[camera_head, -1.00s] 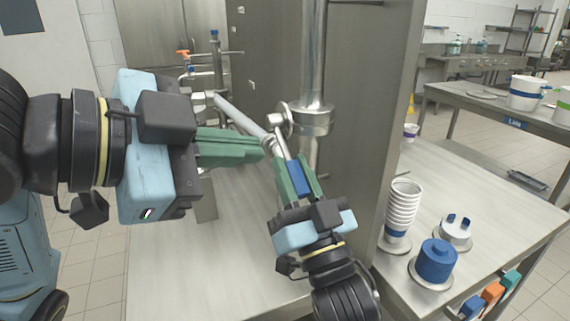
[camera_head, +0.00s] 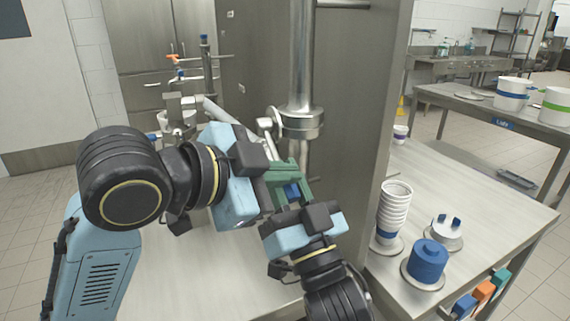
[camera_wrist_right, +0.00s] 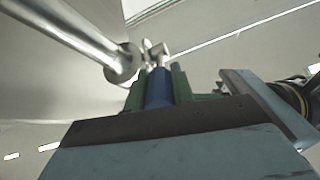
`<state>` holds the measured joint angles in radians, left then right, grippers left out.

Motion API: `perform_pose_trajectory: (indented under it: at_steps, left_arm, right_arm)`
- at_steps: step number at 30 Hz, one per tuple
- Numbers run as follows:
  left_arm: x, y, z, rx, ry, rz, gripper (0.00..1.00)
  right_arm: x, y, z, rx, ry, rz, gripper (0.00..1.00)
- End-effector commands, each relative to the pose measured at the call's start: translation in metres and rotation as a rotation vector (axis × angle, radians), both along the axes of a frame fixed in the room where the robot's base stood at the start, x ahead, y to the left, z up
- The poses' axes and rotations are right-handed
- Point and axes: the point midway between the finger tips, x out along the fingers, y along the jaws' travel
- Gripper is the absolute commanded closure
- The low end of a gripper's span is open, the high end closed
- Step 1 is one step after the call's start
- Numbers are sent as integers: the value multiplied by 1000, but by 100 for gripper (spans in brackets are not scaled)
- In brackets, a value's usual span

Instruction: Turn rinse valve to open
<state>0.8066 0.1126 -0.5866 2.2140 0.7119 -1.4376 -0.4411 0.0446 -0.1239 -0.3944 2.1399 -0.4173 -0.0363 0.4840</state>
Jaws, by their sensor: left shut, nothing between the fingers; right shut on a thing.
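The rinse valve (camera_head: 268,122) is a metal fitting on the left of the upright steel pipe, with a blue handle (camera_head: 292,190). In the right wrist view the blue handle (camera_wrist_right: 159,88) lies between the green fingers of my right gripper (camera_wrist_right: 158,74), which is shut on it. My left gripper (camera_head: 288,168) is shut and empty. Its green fingers reach in from the left and overlap the right fingers in the head view, partly hiding the handle and lever. I cannot tell whether the two grippers touch.
The steel pipe (camera_head: 301,70) and a tall steel panel (camera_head: 365,120) stand close behind the grippers. On the right counter are stacked white cups (camera_head: 394,210), a blue lidded container (camera_head: 427,262) and a white piece (camera_head: 446,230). The left worktop (camera_head: 190,270) has bare room.

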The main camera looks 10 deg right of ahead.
Motion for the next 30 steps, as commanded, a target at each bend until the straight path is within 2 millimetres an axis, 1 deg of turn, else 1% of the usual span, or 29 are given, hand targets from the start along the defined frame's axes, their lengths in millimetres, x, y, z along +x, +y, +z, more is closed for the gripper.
perform_pose_trajectory:
  at_steps: [10,16,24,25,29,30]
  left_arm:
    - [1,1,-1,2,-5,1,100]
    - [6,5,-13,22,-49,4,100]
    - [9,6,-17,30,-49,11,100]
    - [9,7,-17,30,-48,12,100]
    - [9,7,-17,30,-49,11,100]
    - [9,7,-17,30,-49,11,100]
  right_arm:
    - [0,0,2,1,-4,-1,100]
    - [0,0,2,1,-5,-1,100]
    - [-1,-1,2,2,-7,-1,100]
    - [-1,-1,2,2,-8,-1,73]
    - [-2,-1,3,3,-10,0,56]
    - [-2,0,4,4,-11,1,54]
